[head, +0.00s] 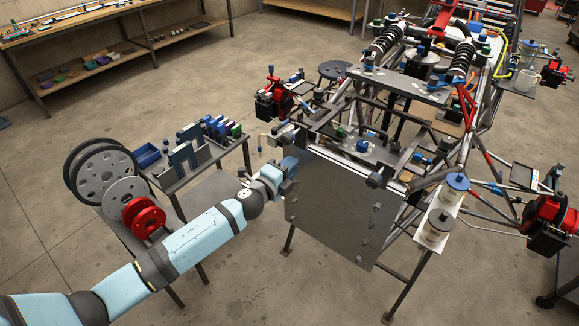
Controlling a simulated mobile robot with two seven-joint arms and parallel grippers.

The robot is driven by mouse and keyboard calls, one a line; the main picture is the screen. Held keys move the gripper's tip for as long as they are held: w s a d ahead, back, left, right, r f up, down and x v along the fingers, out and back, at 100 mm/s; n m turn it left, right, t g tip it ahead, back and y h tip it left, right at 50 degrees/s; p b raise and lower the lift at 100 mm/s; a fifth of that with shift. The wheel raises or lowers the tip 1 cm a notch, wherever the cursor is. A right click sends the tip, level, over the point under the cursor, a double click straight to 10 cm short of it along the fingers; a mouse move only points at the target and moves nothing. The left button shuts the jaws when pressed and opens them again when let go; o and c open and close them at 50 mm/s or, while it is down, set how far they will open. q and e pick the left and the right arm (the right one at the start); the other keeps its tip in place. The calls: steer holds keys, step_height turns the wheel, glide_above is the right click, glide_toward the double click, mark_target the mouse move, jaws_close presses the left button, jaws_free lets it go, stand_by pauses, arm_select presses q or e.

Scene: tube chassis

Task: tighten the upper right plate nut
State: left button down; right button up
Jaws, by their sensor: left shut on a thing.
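A dark grey flat plate (335,215) hangs upright on the near end of the tube chassis (350,140). Several small nuts or bolts (376,208) show along its right side. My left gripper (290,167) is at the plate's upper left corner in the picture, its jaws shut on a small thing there. The jaws and wrist hide that thing, so I cannot tell whether it is a nut or a tool. My right gripper is not in view.
A bench with tools and blue bins (149,156) stands left of the chassis. Wheels and red discs (144,217) stand beside my left arm. Two jars (437,228) sit on a ledge right of the plate. The floor in front is clear.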

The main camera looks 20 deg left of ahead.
arm_select(q)
steer(key=m+p, duration=0.1)
steer(key=m, duration=1.1)
steer(key=shift+f, duration=0.1)
stand_by(0.4)
steer(key=c, duration=1.1)
jaws_free()
steer(key=shift+s, duration=0.1)
steer(key=shift+c, duration=0.2)
steer(key=shift+o, duration=0.5)
steer(key=b+v, duration=0.1)
steer(key=v, duration=1.2)
steer(key=shift+s+b, duration=0.3)
steer(key=shift+s, duration=0.1)
steer(key=shift+a, duration=0.1)
